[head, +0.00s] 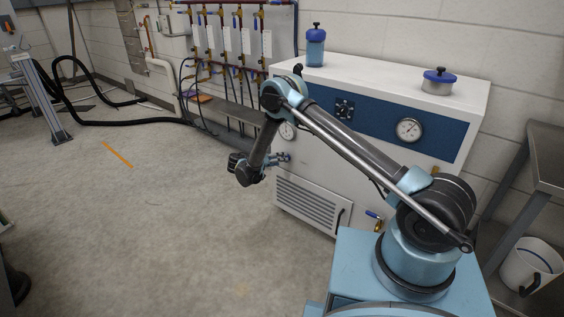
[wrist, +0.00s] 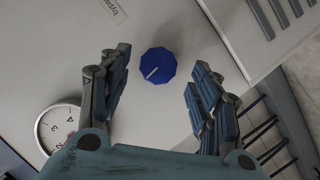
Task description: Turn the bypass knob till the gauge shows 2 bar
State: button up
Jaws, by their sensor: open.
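The blue faceted bypass knob (wrist: 158,66) sits on the white cabinet front in the wrist view. A pale pointer line on it runs toward the lower left. My gripper (wrist: 160,74) is open, with one finger on each side of the knob and visible gaps to it. The gripper also shows side-on at the cabinet front in the head view (head: 283,157), where the knob cannot be made out. A round white gauge (wrist: 57,128) is at the lower left of the wrist view, partly covered by my gripper; its needle cannot be read. A gauge (head: 287,130) shows partly behind my arm.
A label (wrist: 103,11) is above the knob. The white cabinet (head: 310,192) has another gauge (head: 409,130) on its blue panel, a vent grille (head: 312,204) below, and a blue bottle (head: 315,46) and a lidded pot (head: 438,82) on top.

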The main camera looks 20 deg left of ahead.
jog(key=v, duration=0.9)
jog(key=shift+a, duration=0.2)
jog(key=shift+s, duration=0.15)
jog(key=s+d+f+n+t+y, duration=0.1)
jog(key=s+f+n+t, duration=0.15)
jog(key=n, duration=1.25)
jog(key=s+f+n+t+y, duration=0.1)
jog(key=s+n+t, duration=0.25)
jog(key=n, duration=1.05)
jog(key=w+d, duration=0.3)
jog(key=w, duration=0.4)
jog(key=w+d+g, duration=0.1)
jog(key=w+d, duration=0.2)
jog(key=w, duration=0.5)
jog(key=shift+w+d, duration=0.2)
jog(key=shift+d, duration=0.15)
jog(key=c, duration=1)
